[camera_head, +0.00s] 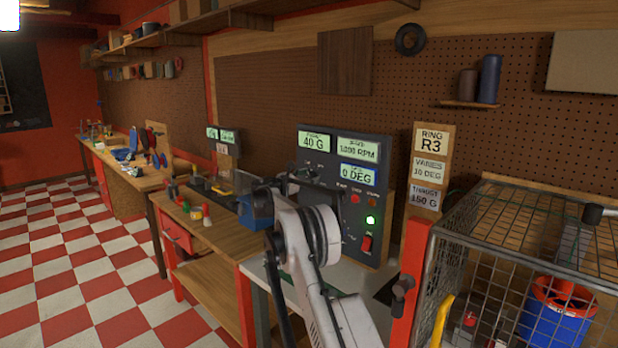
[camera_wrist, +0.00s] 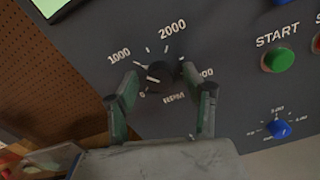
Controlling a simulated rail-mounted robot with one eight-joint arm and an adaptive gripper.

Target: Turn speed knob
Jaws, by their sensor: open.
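The speed knob (camera_wrist: 160,75) is a black dial on a dark panel, ringed by RPM marks such as 1000 and 2000. In the wrist view its pale pointer lies on the left side, near the 1000 mark. My gripper (camera_wrist: 166,88) is open, with one green-padded finger on each side of the knob; I cannot tell whether either touches it. In the head view my arm stands in front of the control panel (camera_head: 336,165) and hides the knob and most of my gripper. The panel's displays read 40 G, 1000 RPM and 0 DEG.
A green START button (camera_wrist: 279,59) and a blue knob (camera_wrist: 279,129) sit to the right on the panel. A wire cage (camera_head: 530,235) holding a blue and orange rotor unit stands at the right. A sign board (camera_head: 433,168) reads R3, 10 DEG, 150 G.

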